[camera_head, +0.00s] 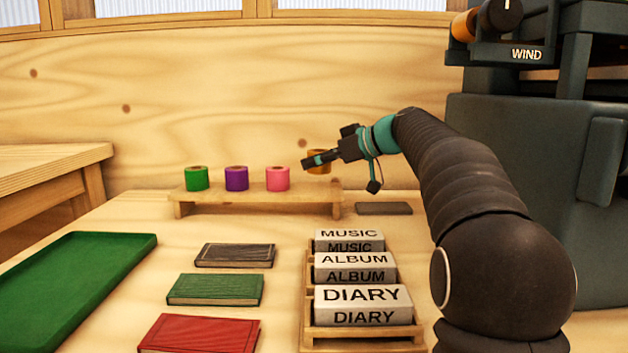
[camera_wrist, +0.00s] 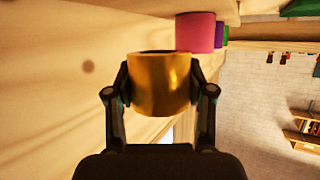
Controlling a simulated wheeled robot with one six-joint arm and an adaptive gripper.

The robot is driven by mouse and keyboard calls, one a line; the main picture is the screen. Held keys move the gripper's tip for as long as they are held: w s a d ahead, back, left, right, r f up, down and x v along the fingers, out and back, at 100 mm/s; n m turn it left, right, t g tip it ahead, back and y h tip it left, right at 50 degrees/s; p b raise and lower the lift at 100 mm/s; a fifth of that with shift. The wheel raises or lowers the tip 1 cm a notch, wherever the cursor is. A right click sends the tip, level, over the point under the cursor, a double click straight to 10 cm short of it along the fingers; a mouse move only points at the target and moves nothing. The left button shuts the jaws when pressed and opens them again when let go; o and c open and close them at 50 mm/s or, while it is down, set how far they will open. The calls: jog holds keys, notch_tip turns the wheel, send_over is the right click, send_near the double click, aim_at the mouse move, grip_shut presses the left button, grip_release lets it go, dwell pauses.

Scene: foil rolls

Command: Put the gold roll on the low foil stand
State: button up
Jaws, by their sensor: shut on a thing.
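The gold roll (camera_wrist: 160,82) is between the two fingers of my gripper (camera_wrist: 160,97), which is shut on it, in the wrist view. In the head view, the gold roll (camera_head: 319,168) shows behind my gripper (camera_head: 308,162), partly hidden by it. The roll is above the right end of the low foil stand (camera_head: 262,199), right of the pink roll; whether it touches the stand is hard to tell. On the stand are a green roll (camera_head: 196,179), a purple roll (camera_head: 236,179) and a pink roll (camera_head: 277,179), upright in a row.
In front lie a dark book (camera_head: 235,255), a green book (camera_head: 215,289) and a red book (camera_head: 200,335). A wooden rack (camera_head: 308,300) holds labelled blocks. A green tray (camera_head: 75,280) is at left. A flat grey block (camera_head: 383,208) lies right of the stand. A dark machine (camera_head: 525,170) stands at right.

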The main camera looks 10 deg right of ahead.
aim_at(329, 172)
jog(key=shift+f+b, duration=0.35)
jog(key=shift+f, duration=1.5)
jog(key=shift+f+b, duration=0.2)
jog(key=shift+b, duration=0.1)
jog(key=o, duration=1.2)
jog(key=shift+o, duration=0.2)
jog(key=shift+r+p, duration=0.25)
jog(key=shift+p, duration=0.05)
jog(key=v, duration=0.7)
jog(key=shift+s+d, duration=0.2)
jog(key=shift+s, duration=0.05)
